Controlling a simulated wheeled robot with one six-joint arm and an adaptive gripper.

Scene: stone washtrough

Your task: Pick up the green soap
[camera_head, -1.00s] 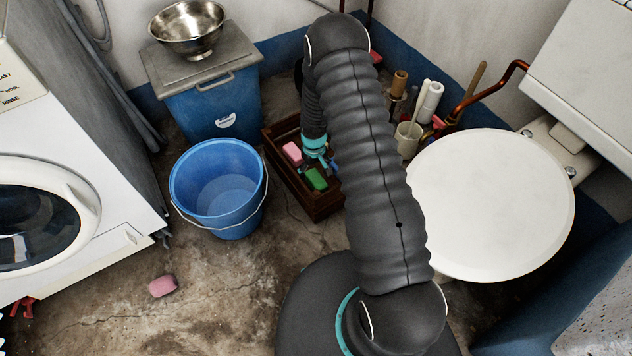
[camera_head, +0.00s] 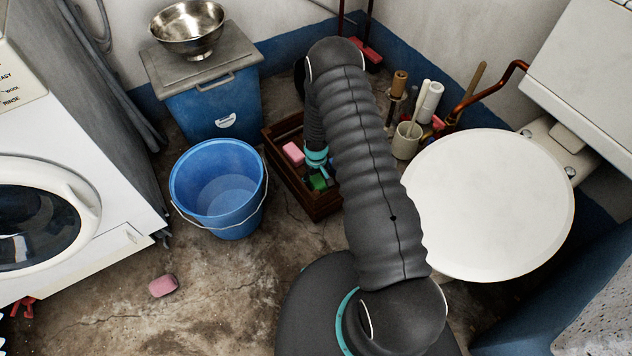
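The green soap (camera_head: 317,182) lies in the wooden crate (camera_head: 322,207) on the floor, near the crate's front wall. It is partly covered by my gripper (camera_head: 318,170), which is over it inside the crate, pointing down. The teal band of the wrist shows just above the soap. The fingers are small and mostly hidden, so I cannot tell whether they are open or touch the soap. A pink soap (camera_head: 293,153) lies in the crate to the left of my gripper.
A blue bucket (camera_head: 218,188) stands left of the crate. Another pink soap (camera_head: 163,286) lies on the floor. A blue bin (camera_head: 212,107) with a steel bowl (camera_head: 188,27) stands behind. A toilet with a white lid (camera_head: 490,205) and a cream pot (camera_head: 406,141) are on the right.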

